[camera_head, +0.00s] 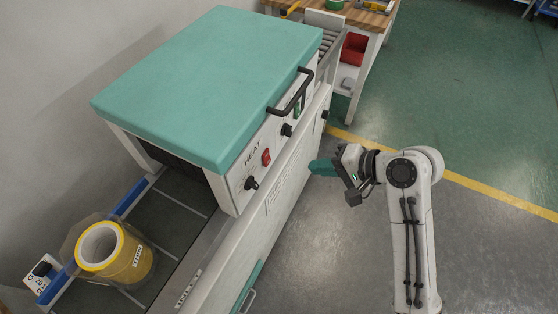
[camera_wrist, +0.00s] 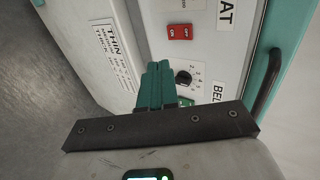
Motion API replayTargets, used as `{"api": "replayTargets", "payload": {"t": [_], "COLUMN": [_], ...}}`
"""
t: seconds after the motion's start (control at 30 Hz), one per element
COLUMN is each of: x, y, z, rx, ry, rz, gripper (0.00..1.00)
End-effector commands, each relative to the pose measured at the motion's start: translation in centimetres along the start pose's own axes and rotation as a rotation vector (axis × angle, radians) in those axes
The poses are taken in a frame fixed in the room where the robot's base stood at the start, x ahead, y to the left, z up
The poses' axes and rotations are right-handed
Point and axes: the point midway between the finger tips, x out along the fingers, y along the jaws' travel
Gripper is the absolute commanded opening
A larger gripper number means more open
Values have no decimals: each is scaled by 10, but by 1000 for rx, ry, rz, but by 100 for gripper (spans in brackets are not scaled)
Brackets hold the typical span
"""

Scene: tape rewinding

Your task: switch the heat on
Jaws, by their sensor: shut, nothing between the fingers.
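The red rocker switch (camera_head: 266,157) sits under the HEAT label (camera_head: 252,151) on the white front panel of the teal-topped machine. In the wrist view the switch (camera_wrist: 180,32) is upper centre, beside the label end "AT" (camera_wrist: 227,16). Which side of it is pressed is too small to tell. My gripper (camera_head: 319,167) has teal fingers, shut and empty, in front of the machine and to the right of the switch. In the wrist view the shut fingers (camera_wrist: 158,76) lie below and left of the switch, apart from it in the picture.
A black knob (camera_head: 252,183) is left of the switch; another (camera_head: 287,130) is right of it. A yellow tape roll (camera_head: 118,252) stands at lower left. The floor in front is clear.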

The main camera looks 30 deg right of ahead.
Motion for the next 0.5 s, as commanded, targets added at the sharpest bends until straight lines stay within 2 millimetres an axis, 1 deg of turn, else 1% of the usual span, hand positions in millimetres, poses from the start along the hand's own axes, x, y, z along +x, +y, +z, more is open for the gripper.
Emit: {"api": "replayTargets", "payload": {"t": [0.03,0.3,0.43,0.5], "x": [9,62,86,95], "y": [0,0,-1,-9], "z": [1,1,1,1], "rx": [-1,-1,-2,-2], "ry": [-5,-4,-3,-3], "rz": [1,1,0,-1], "gripper": [0,0,0,0]}}
